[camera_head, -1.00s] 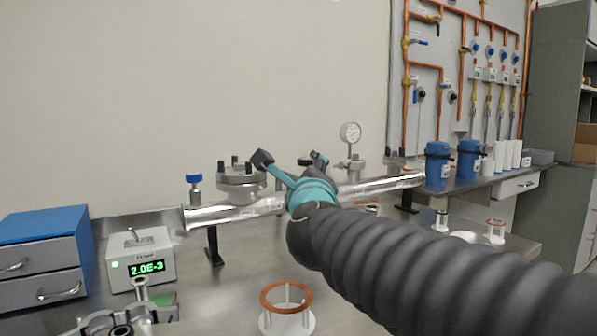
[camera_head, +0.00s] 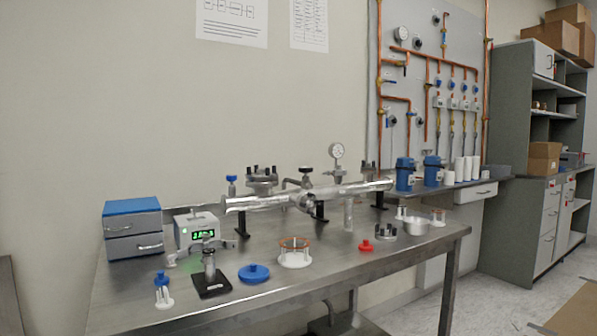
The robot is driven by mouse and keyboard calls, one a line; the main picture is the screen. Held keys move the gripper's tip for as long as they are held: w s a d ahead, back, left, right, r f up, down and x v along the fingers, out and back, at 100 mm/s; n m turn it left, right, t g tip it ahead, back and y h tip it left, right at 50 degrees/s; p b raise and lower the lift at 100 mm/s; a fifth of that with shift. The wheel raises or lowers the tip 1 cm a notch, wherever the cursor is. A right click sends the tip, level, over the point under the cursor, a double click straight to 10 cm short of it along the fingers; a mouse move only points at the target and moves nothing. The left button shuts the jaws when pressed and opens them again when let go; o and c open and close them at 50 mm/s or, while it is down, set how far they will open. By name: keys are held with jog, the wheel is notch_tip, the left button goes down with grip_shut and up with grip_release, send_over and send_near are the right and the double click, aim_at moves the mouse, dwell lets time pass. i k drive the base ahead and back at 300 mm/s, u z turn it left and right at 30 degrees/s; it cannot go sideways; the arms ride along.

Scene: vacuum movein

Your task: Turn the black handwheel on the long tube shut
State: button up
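The long shiny metal tube (camera_head: 275,198) lies level above the steel bench on dark stands. A small dark handwheel (camera_head: 306,170) sits on top of a valve body near the tube's middle. It is too small to tell how far it is turned. My gripper and arm are not in view, and nothing touches the tube or the handwheel.
A round gauge (camera_head: 336,151) rises right of the handwheel. A blue knob (camera_head: 232,178) stands at the tube's left end. The steel bench (camera_head: 330,275) carries a blue-topped drawer box (camera_head: 132,230), a display box (camera_head: 197,229) and a blue cap (camera_head: 253,273) in front.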

aim_at(305, 170)
jog(key=z, duration=1.65)
jog(key=i, duration=1.25)
jog(key=u, duration=2.25)
